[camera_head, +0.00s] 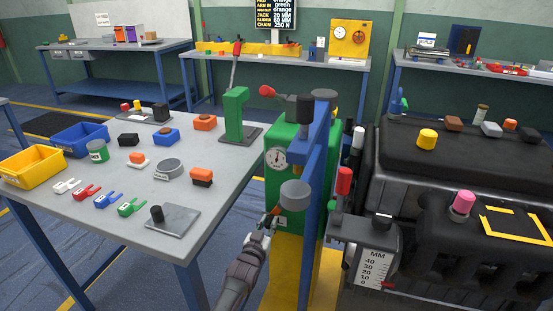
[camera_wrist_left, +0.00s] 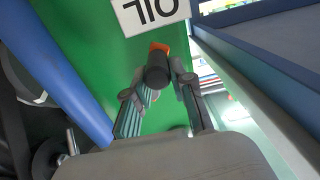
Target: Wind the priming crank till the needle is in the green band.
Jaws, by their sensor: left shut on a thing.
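The green oil cabinet (camera_head: 282,235) stands right of the near table, and a white gauge (camera_head: 277,157) sits high on its face. The gauge's dark needle looks roughly upright; the green band is too small to make out. My left gripper (camera_head: 268,220) is low at the cabinet's front, below a grey round part (camera_head: 294,193). In the left wrist view my left gripper (camera_wrist_left: 158,88) is shut on the black crank grip (camera_wrist_left: 157,72), with the orange crank arm (camera_wrist_left: 161,47) behind it. The crank's pivot is hidden. My right gripper is not in view.
A blue post (camera_head: 313,175) rises close right of the gauge. A red-knobbed lever (camera_head: 267,91) sticks out above it. The grey table (camera_head: 115,222) with bins and loose parts is close on the left. A dark engine body (camera_head: 460,180) fills the right.

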